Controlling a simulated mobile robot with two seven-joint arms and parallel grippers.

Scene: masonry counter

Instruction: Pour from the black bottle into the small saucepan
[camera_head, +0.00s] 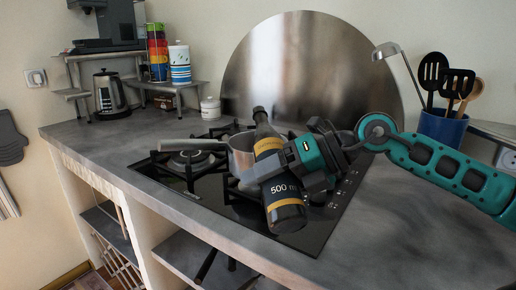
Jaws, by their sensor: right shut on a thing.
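My right gripper (290,165), on the teal arm from the right, is shut on the black bottle (284,205) around its middle. The bottle has gold bands and a "500 m" marking. It leans a little, its neck at the top toward the back left and its base toward the front right. The small saucepan (241,150) is on the stove behind the bottle, which hides part of it. Its handle (190,145) points left. I cannot tell whether the bottle touches the saucepan. My left gripper is not in view.
The black gas hob (165,172) lies in the grey counter (110,150). A round metal disc (300,70) stands behind it. A blue utensil pot (442,128) is at the right, a kettle (110,94) and a small white jar (210,108) at the left. The counter's front right is clear.

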